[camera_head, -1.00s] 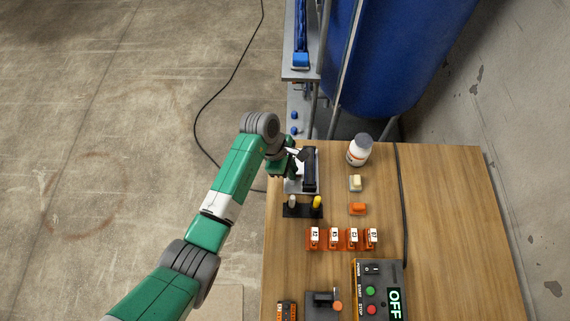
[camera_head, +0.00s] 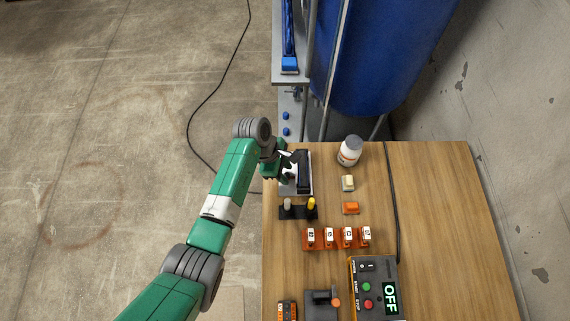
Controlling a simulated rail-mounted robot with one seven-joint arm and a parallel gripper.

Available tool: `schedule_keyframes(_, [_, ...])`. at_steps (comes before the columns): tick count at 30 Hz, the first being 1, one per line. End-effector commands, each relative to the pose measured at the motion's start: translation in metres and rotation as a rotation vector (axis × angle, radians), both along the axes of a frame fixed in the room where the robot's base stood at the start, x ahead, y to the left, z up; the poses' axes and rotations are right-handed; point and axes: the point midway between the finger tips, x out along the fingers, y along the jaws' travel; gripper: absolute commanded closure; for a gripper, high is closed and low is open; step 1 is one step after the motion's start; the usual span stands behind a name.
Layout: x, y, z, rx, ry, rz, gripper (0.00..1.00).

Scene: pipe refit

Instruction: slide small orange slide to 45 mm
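My gripper (camera_head: 287,165) is at the left side of a dark rail-like block (camera_head: 304,170) on a pale plate, near the table's far left corner. Its fingers are small and partly hidden, so I cannot tell whether they are open or touch the block. No orange part shows on this block. A small orange piece (camera_head: 351,208) sits on the table to the right of and nearer than the gripper, apart from it. An orange knob (camera_head: 336,302) sits on a dark grey device (camera_head: 318,308) at the near edge. I cannot tell which is the small orange slide. No scale is readable.
A white bottle (camera_head: 349,150), a cream-topped block (camera_head: 348,183), two levers on a black base (camera_head: 297,213), orange labelled tags (camera_head: 338,241) and a control box reading OFF (camera_head: 368,264) stand on the wooden table (camera_head: 450,230). Its right side is clear beyond a black cable (camera_head: 391,190).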

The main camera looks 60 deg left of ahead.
Motion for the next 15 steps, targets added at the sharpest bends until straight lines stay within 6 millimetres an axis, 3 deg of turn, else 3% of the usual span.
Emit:
schedule_keyframes(9, [-0.018, 0.014, 0.058, 0.002, -0.002, 0.001, 0.62])
schedule_keyframes(15, [-0.022, 0.017, 0.069, 0.001, -0.001, 0.000, 0.62])
